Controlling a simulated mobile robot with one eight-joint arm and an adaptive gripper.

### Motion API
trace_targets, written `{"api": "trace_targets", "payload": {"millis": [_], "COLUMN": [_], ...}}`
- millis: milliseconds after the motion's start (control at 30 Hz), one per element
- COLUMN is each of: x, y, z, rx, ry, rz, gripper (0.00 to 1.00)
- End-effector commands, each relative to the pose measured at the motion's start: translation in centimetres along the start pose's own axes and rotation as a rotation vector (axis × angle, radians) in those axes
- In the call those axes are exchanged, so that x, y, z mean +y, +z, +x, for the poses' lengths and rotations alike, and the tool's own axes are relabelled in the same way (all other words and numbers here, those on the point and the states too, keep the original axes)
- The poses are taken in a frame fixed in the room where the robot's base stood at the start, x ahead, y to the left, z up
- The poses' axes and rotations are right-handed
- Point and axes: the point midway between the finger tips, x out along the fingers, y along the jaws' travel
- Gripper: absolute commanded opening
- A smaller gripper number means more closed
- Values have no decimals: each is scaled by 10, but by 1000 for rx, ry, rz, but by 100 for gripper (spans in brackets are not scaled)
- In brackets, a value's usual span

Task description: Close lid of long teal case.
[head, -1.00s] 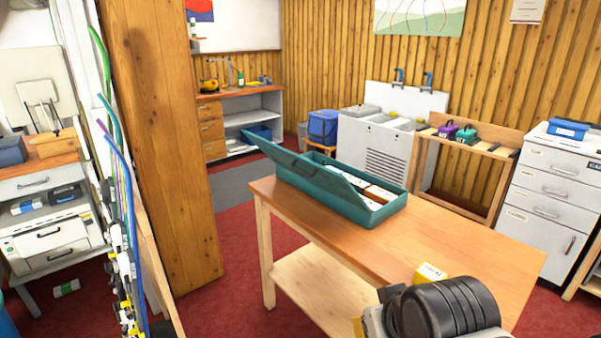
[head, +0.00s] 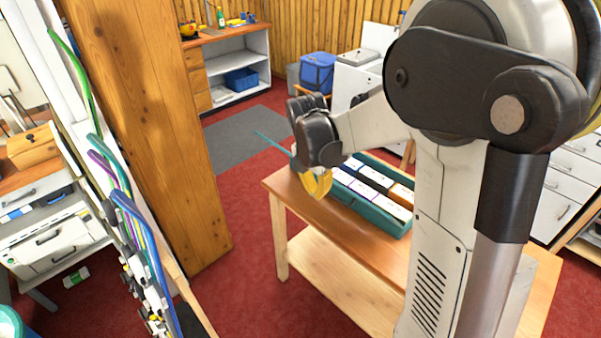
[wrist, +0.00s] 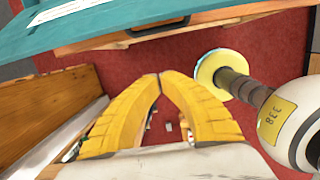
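The long teal case (head: 385,217) lies on the wooden bench, with its lid (head: 270,144) open and tilted outward to the left. White, black and orange items show inside it. My arm and gripper hide much of the lid and the case's far end. My gripper (head: 318,186) has yellow fingers and is at the lid side of the case, by the bench's left edge. In the wrist view a teal surface (wrist: 225,27) with a white label spans the top, beyond my fingertips. The fingertips (wrist: 159,75) meet with nothing visible between them; contact with the lid cannot be told.
The wooden bench (head: 300,205) has a lower shelf. A tall wooden post (head: 150,130) and hanging coloured cables (head: 135,215) stand at left. Red floor (head: 240,240) is open between post and bench. A blue bin (head: 318,72) and white sink unit are behind.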

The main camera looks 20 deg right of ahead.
Motion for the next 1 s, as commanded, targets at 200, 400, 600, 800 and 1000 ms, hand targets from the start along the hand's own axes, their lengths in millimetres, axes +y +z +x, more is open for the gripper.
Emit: {"api": "trace_targets", "payload": {"millis": [200, 400, 600, 800, 1000], "x": [0, 0, 0, 0, 0], "y": [0, 0, 14, 34, 38], "z": [34, 78, 94, 86, 84], "rx": [0, 0, -1, -1, -1], "ry": [0, 1, 1, 2, 2], "rz": [-1, 1, 3, 2, 1], "gripper": [0, 0, 0, 0, 0]}}
